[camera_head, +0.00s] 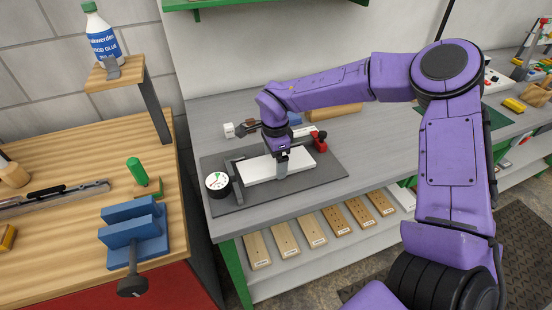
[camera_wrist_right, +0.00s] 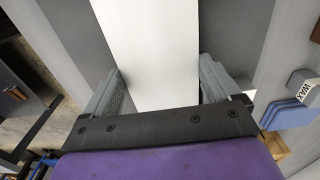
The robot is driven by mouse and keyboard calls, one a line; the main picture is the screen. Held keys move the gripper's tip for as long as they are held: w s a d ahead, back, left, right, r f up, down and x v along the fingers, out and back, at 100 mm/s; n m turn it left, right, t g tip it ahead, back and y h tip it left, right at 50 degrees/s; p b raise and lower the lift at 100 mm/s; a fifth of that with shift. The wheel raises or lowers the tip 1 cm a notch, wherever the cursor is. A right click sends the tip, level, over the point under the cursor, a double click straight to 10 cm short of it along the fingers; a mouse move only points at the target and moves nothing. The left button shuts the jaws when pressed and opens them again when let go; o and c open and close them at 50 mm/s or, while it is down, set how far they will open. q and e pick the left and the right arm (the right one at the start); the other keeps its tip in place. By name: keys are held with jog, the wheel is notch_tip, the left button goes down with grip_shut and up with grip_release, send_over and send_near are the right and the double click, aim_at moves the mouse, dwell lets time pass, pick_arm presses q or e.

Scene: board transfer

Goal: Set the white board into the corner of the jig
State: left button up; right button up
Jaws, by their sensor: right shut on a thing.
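The white board (camera_head: 255,170) lies flat on or just above a dark grey mat (camera_head: 250,202) on the grey bench. The jig's dark fence (camera_head: 236,182) runs along the board's left end; I cannot tell whether they touch. My right gripper (camera_head: 281,168) points down over the board's middle, its near finger against the front long edge. In the right wrist view the two grey fingers (camera_wrist_right: 160,88) close on both long sides of the board (camera_wrist_right: 150,45). The board's back edge is partly hidden by my gripper. My left gripper is not in view.
A round dial gauge (camera_head: 217,183) stands left of the board and a red clamp (camera_head: 320,142) at its back right. A wooden roll (camera_head: 335,110) lies behind. At left, a wooden bench holds a blue vise (camera_head: 135,228). Bare grey bench lies right of the mat.

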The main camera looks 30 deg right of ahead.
jog(key=shift+w+a, duration=0.1)
jog(key=shift+a, duration=0.55)
jog(key=shift+w+r, duration=0.1)
jog(key=shift+w, duration=0.05)
dwell(0.4)
jog(key=shift+w, duration=0.15)
jog(key=shift+a+f+p, duration=0.1)
jog(key=shift+f+p, duration=0.1)
jog(key=shift+p, duration=0.3)
dwell(0.6)
jog(key=o, duration=0.9)
jog(key=shift+w+a, duration=0.1)
jog(key=shift+a, duration=0.15)
notch_tip(320, 180, up, 11)
jog(key=shift+f+b, duration=0.2)
jog(key=shift+b, duration=0.55)
